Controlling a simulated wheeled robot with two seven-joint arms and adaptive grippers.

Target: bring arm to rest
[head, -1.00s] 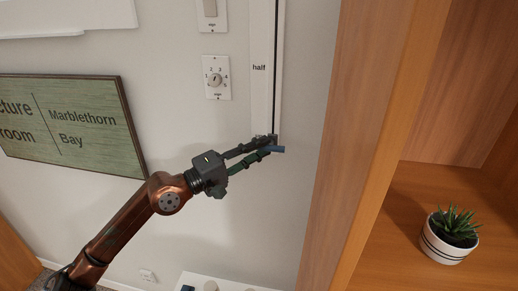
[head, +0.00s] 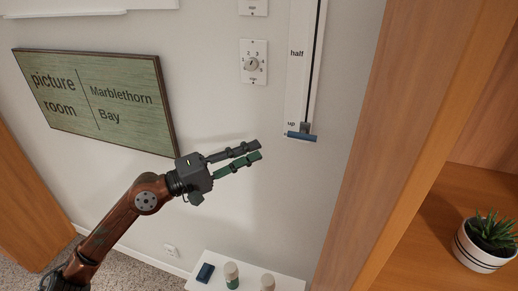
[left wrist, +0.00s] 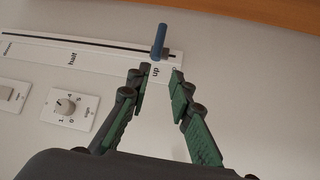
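My left gripper (head: 250,150) is open and empty in front of the white wall, left of and a little below the slider's blue handle (head: 301,136). The left wrist view also shows the gripper (left wrist: 157,82), with its two fingers apart and nothing between the tips. The handle (left wrist: 159,42) stands beyond the fingertips, apart from them. It sits at the bottom end of the white slider panel (head: 297,85), beside the word "up". My right gripper is in neither view.
A dial plate (head: 253,62) is on the wall above the gripper. A green sign (head: 95,100) hangs at left. Wooden shelving with a potted plant (head: 488,240) stands at right. A low white table (head: 215,262) with small items is below.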

